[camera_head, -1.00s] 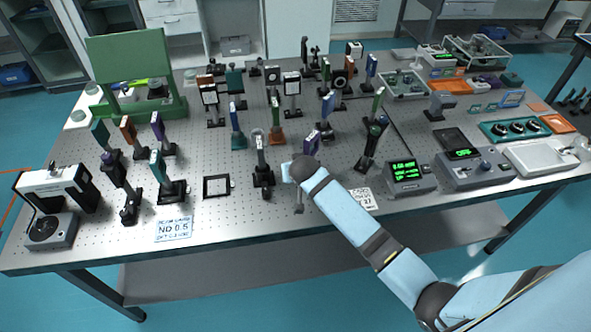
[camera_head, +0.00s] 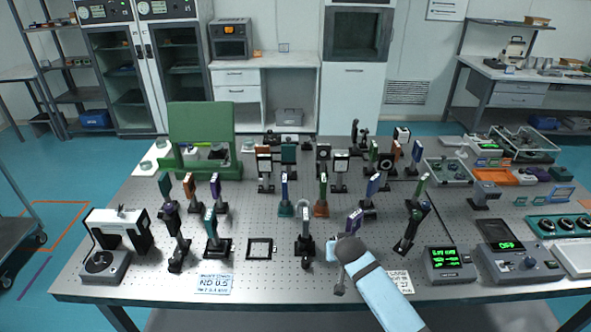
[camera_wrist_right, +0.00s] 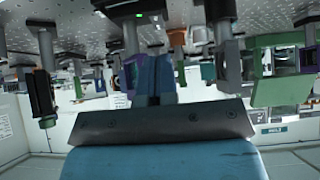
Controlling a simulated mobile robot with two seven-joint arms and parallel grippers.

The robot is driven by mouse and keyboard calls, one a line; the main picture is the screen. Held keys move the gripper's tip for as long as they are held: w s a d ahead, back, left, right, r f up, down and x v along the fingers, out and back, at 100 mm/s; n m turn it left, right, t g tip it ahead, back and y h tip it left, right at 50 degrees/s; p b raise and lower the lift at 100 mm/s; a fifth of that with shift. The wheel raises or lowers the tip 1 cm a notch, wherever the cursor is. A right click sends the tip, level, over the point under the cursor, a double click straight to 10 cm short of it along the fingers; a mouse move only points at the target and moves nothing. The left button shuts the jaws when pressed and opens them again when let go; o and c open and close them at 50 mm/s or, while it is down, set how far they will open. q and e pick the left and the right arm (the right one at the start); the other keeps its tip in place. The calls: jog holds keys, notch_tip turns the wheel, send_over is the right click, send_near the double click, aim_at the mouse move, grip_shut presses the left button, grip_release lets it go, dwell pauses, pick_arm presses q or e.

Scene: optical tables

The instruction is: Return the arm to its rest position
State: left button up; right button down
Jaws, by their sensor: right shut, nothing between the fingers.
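My right arm (camera_head: 383,298) is light blue and comes in from the bottom of the head view. The gripper is shut and holds nothing. It is just right of a black post mount with a round ring (camera_head: 305,245) and in front of a purple-framed mount (camera_head: 354,222). I cannot tell the exact gap. In the wrist view, a dark bar and blue housing fill the bottom, and the scene looks upside down. My left gripper is not in view.
Several upright optic mounts stand behind the arm. A square black frame (camera_head: 261,248) and a label card (camera_head: 214,284) lie to the left. A meter with green digits (camera_head: 449,264) stands to the right. A mount with a dark head (camera_head: 412,230) stands between arm and meter.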

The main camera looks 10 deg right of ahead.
jog(key=s+a+f+n+y, duration=0.1)
jog(key=s+a+f, duration=0.15)
jog(key=s, duration=0.45)
jog(key=s+a+f+n+y, duration=0.1)
jog(key=s+f+n, duration=0.1)
jog(key=s+f, duration=0.35)
jog(key=s+a+r+n+t+y, duration=0.1)
jog(key=s, duration=0.8)
jog(key=s+a+r+n+t+y, duration=0.1)
jog(key=s, duration=0.9)
jog(key=shift+s+a+t+y, duration=0.3)
jog(key=shift+a, duration=0.1)
jog(key=c, duration=1.8)
grip_release()
